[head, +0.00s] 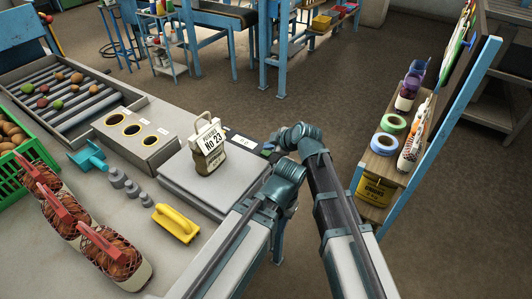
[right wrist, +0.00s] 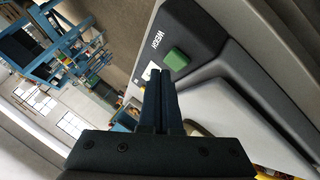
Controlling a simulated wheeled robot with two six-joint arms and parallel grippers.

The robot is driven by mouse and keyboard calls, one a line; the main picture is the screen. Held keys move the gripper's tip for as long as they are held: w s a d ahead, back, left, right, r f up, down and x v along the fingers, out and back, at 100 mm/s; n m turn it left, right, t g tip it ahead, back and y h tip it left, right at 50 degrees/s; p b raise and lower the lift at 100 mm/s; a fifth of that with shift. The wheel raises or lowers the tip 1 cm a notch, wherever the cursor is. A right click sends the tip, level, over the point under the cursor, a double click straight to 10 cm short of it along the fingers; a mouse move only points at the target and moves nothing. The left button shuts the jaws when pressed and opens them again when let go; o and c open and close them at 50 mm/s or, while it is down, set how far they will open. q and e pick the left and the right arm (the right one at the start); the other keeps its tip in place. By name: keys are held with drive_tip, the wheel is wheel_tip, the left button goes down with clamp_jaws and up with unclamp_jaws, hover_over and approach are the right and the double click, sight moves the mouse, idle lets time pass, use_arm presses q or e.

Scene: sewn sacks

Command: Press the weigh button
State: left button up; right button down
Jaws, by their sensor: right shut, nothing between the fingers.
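The weigh button is a green square button (right wrist: 176,60) on a dark panel marked WEIGH in the right wrist view. In the head view it shows small and green (head: 267,150) at the right end of the scale's front panel. The scale (head: 180,183) has a grey plate, and a sack (head: 208,160) with a "No 23" label stands upright on it. My right gripper (right wrist: 162,72) is shut and empty, its fingertips close beside the button; contact cannot be made out. In the head view it is near the panel (head: 274,143). My left arm reaches in below; its gripper is hidden.
A yellow-handled tool (head: 176,222), grey weights (head: 131,188) and netted sacks (head: 110,252) lie on the bench to the left. A roller conveyor (head: 65,100) is behind. A shelf with tape rolls (head: 393,123) stands right, with open floor between.

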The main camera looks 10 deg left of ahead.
sight(269, 154)
drive_tip(key=shift+f+b, duration=0.35)
drive_tip(key=shift+f, duration=0.05)
drive_tip(key=shift+f+b, duration=0.45)
idle(0.6)
drive_tip(key=shift+r, duration=0.15)
drive_tip(key=shift+r+p, duration=0.75)
drive_tip(key=shift+p, duration=0.2)
wheel_tip(269, 154, up, 5)
drive_tip(key=p, duration=0.5)
idle(0.6)
